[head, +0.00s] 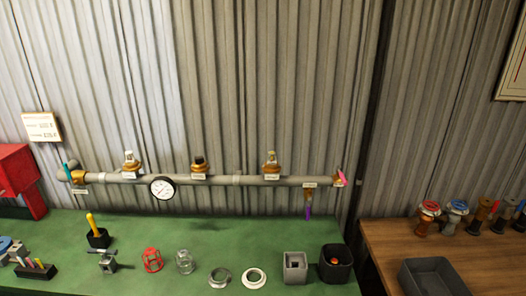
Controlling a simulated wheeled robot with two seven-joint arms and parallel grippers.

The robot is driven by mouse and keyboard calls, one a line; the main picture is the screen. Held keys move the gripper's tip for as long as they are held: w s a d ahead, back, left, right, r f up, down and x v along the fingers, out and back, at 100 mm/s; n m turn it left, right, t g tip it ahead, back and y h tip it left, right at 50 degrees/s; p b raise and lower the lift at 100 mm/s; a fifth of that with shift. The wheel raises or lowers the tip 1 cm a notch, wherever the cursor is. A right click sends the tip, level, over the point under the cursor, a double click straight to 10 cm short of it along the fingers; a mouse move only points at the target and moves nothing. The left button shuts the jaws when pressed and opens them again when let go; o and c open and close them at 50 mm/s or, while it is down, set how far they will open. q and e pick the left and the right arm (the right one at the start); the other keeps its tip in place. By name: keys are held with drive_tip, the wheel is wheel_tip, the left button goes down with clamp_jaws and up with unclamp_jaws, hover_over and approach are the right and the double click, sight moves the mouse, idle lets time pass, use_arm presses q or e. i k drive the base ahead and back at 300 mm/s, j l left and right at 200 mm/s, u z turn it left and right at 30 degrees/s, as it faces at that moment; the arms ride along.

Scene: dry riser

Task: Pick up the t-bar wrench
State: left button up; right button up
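I cannot clearly make out which item is the t-bar wrench. A small grey metal item with a crossbar-like top (107,262) stands on the green bench (130,225) at the left; it may be a clamp or the wrench. A yellow-handled tool (92,224) stands upright, slightly tilted, in a black holder (98,240) behind it. Neither of my grippers shows in the head view.
A pipe with a gauge (162,188) and several brass fittings runs along the corrugated wall. A wooden table (385,240) is at right.

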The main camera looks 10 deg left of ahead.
sight(110, 262)
drive_tip(key=u, duration=1.7)
